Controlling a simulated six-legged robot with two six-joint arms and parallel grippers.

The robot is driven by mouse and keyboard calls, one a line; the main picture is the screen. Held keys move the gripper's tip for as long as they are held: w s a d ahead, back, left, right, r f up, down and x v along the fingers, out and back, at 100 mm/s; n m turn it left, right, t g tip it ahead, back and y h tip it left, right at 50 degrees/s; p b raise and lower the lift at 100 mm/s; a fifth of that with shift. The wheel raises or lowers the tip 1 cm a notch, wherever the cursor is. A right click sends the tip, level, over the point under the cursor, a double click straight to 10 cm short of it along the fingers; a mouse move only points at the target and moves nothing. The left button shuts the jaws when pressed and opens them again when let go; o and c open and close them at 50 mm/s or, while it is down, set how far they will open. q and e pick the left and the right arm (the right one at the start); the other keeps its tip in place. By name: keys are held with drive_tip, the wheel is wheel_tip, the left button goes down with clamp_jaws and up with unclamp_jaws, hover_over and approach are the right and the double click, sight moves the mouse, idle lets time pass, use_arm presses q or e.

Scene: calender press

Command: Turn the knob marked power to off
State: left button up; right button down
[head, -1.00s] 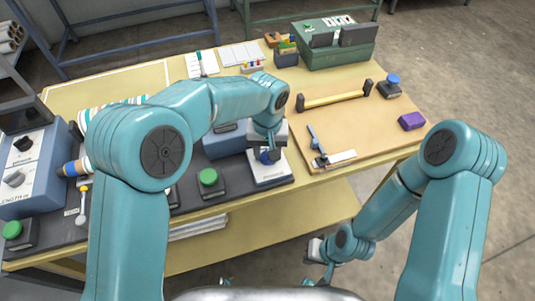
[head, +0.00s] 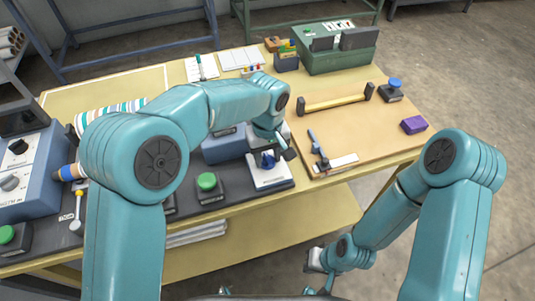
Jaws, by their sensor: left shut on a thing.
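A blue knob (head: 268,163) sits on a white plate (head: 270,178) at the right end of the dark mat. The lettering on the plate's front is too small to read. My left gripper (head: 273,156) is over the plate, shut on the blue knob from above. Its fingers hide part of the knob. My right gripper (head: 319,287) hangs low in front of the table, far from the knob. It is small and partly cut off, so its jaw state is unclear.
A green button box (head: 208,186) stands just left of the plate. A wooden board (head: 350,125) with a yellow-barred handle, a blue-handled lever (head: 316,148) and a purple block (head: 414,125) lies to the right. A blue control box (head: 30,175) stands at far left.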

sight(268, 158)
use_arm(q)
drive_tip(key=o, duration=1.1)
drive_tip(key=shift+c, duration=0.2)
drive_tip(key=shift+r, duration=0.15)
wheel_tip(268, 158, up, 16)
drive_tip(key=p, duration=0.1)
drive_tip(key=shift+s, duration=0.1)
